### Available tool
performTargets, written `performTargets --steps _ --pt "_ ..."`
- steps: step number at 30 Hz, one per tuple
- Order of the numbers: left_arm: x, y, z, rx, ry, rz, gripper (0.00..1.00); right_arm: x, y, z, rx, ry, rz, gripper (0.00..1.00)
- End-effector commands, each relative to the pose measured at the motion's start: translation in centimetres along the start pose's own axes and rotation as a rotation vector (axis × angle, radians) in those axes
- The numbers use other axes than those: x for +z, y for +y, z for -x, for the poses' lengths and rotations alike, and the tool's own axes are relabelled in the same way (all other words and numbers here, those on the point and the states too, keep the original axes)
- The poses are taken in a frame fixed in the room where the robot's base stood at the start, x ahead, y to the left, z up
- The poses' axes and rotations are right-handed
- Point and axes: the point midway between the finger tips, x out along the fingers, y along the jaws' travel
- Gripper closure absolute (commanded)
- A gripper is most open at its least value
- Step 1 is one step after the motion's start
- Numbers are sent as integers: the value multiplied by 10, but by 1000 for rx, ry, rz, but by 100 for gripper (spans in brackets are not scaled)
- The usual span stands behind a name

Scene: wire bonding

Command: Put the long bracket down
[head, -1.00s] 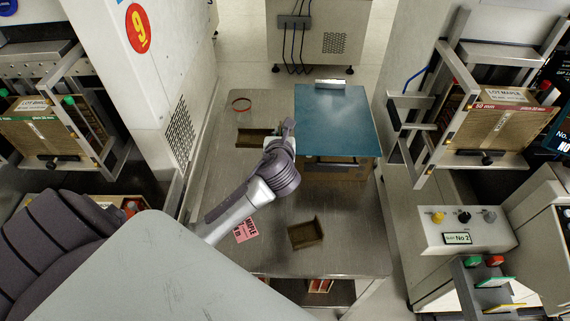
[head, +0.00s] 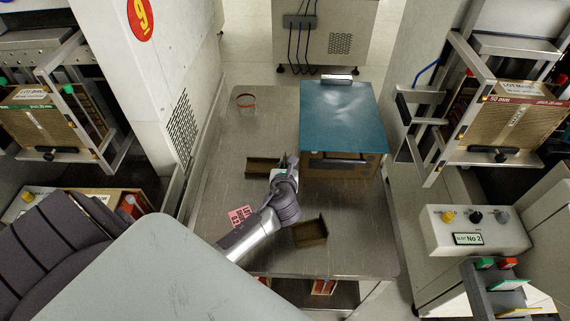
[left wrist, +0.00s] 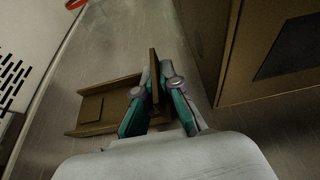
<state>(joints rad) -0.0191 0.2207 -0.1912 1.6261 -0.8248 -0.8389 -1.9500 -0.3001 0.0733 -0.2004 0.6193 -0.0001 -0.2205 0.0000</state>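The long bracket (head: 262,166) is a dark brown channel piece with an upright end wall. It shows in the head view left of the teal-topped box. In the left wrist view the bracket (left wrist: 95,106) stretches left from my fingers. My left gripper (head: 283,166) is shut on its upright end wall, with one teal fingertip on each side in the left wrist view (left wrist: 155,92). The bracket is level and close to the table top; I cannot tell whether it touches. My right gripper is not in view.
The metal table (head: 215,240) carries a box with a teal top (head: 342,115), close to the right of my gripper. A second brown bracket (head: 310,232) lies nearer the front. Bare table is at the left.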

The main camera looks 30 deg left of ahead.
Motion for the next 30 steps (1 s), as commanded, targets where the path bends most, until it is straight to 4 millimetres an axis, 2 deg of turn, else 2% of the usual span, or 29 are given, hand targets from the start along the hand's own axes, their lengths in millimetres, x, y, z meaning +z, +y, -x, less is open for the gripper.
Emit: performTargets --steps 6,7,11,22,26,30 --pt "-3 0 -1 0 0 -1 100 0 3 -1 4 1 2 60" --pt "-2 0 -1 0 0 0 90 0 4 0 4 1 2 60" --pt "-2 0 -1 0 0 0 69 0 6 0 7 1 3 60" --pt "2 0 2 0 0 0 69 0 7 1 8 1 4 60" --pt "1 0 20 -2 1 -2 69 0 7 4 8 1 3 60" --pt "1 0 50 -1 2 -1 69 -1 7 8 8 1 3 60"
